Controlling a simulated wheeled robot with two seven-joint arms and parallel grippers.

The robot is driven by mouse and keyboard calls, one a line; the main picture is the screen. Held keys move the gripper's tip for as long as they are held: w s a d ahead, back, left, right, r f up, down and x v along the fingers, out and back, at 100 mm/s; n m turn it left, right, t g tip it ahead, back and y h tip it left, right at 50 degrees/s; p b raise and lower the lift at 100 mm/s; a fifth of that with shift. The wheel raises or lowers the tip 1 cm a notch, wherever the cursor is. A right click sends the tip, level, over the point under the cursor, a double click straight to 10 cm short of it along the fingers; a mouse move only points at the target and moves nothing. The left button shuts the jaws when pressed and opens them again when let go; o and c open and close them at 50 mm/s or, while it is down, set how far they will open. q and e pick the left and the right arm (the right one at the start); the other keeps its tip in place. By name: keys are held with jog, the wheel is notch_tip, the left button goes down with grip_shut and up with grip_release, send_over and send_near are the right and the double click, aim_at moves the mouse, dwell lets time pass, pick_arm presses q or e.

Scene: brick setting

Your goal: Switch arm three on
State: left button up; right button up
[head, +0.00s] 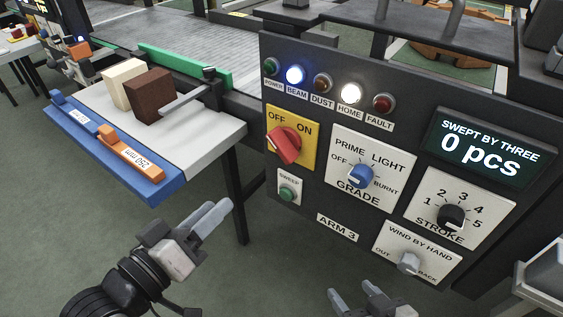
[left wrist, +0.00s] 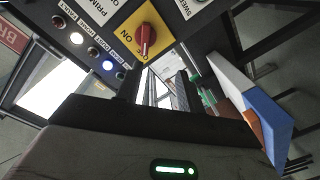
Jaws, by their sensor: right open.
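The dark panel labelled ARM 3 (head: 337,227) carries a red rotary switch (head: 284,146) on a yellow OFF/ON plate (head: 307,151). Its handle appears to lean to the OFF side. The red switch also shows at the top of the left wrist view (left wrist: 146,39), beyond the fingers. My left gripper (head: 218,213) is below and left of the switch, apart from the panel, with its fingers open and empty. My right gripper (head: 354,291) is open and empty at the bottom edge, below the panel.
The blue BEAM lamp (head: 295,75) and white HOME lamp (head: 351,93) are lit. A green SWEEP button (head: 287,193) and blue GRADE knob (head: 361,175) are near the switch. A table (head: 210,140) with a cream block (head: 122,84) and brown block (head: 149,96) stands left.

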aim_at(277, 149)
pick_arm(q)
jog(key=shift+h, duration=0.6)
jog(key=x, duration=0.5)
jog(key=r+x, duration=0.1)
jog(key=x, duration=1)
jog(key=shift+s+d+r+p, duration=0.2)
jog(key=shift+d+r+p, duration=0.15)
jog(key=shift+r+p, duration=0.05)
grip_shut()
